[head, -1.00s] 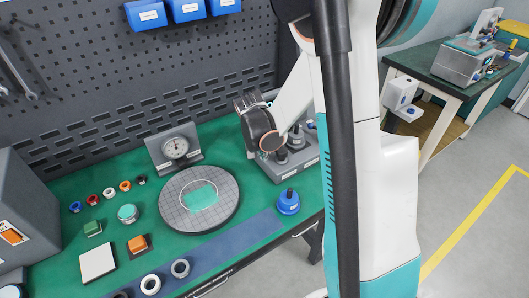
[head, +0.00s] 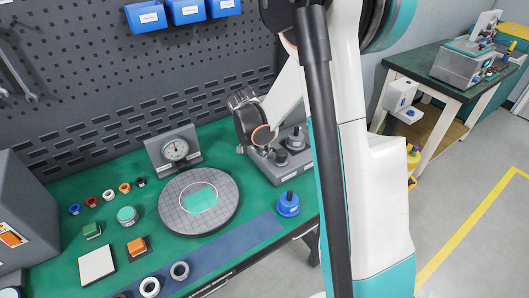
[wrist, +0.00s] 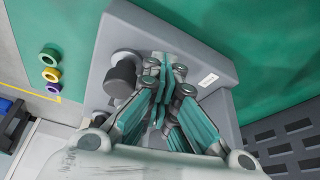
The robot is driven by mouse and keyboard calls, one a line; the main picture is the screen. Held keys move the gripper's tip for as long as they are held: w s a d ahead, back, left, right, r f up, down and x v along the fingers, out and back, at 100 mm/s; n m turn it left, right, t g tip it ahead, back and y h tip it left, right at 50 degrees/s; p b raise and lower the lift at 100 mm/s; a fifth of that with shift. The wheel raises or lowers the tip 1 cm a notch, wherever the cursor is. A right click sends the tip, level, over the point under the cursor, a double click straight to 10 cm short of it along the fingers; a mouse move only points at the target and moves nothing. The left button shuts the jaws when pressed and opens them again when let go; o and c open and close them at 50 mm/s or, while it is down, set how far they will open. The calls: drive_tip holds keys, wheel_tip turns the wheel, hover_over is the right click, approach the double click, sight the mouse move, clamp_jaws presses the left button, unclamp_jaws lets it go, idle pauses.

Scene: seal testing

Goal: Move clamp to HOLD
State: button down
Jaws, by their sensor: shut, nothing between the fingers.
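A grey fixture (head: 292,168) with dark round knobs (head: 297,138) stands on the green bench beside my wrist. In the wrist view the fixture plate (wrist: 112,48) lies under my gripper (wrist: 162,66), whose teal-padded fingers are closed together with nothing between them. A dark cylindrical knob (wrist: 120,80) stands just left of the fingertips. A small white label (wrist: 208,80) is on the plate, too small to read. I cannot make out the clamp's lever or its HOLD mark; my fingers hide part of the fixture. In the head view my fingertips are hidden.
A round grey plate (head: 222,218) with a teal patch, a dial gauge (head: 175,150) and a blue knobbed weight (head: 288,204) stand left of and in front of the fixture. Coloured rings (wrist: 50,74) show in the wrist view. A perforated panel (head: 120,70) rises behind.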

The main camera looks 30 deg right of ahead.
drive_tip(key=m, duration=0.1)
drive_tip(key=w+d+m+g, duration=0.1)
drive_tip(key=shift+w+m, duration=0.2)
drive_tip(key=shift+m, duration=0.2)
drive_tip(key=m, duration=0.1)
drive_tip(key=w+d+m, duration=0.1)
drive_tip(key=shift+m+g, duration=0.4)
drive_tip(key=m, duration=0.1)
drive_tip(key=d+m+g, duration=0.1)
drive_tip(key=shift+w+d+m, duration=0.1)
drive_tip(key=shift+w+m, duration=0.15)
drive_tip(key=shift+m, duration=0.05)
drive_tip(key=shift+d, duration=0.2)
drive_tip(key=shift+w+d, duration=0.15)
